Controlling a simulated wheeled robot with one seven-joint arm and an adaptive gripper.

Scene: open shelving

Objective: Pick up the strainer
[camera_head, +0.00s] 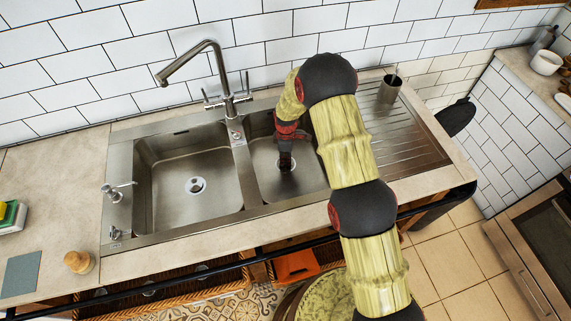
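A round metal drain piece that looks like a sink strainer (195,185) lies in the floor of the large left basin (160,212). My gripper (286,164) points down into the smaller right basin (262,178), over that basin's drain. My gripper largely hides this second drain, so I cannot tell whether a strainer sits in it or whether the fingers touch it. The fingertips are small and dark, and their opening is unclear. No held object can be made out.
The tall faucet (205,48) stands behind the divider between the basins. A metal cup (390,89) with something in it stands on the ridged drainboard (412,148). A soap dispenser (115,191) is left of the sink. A wooden-topped item (78,262) stands on the front counter.

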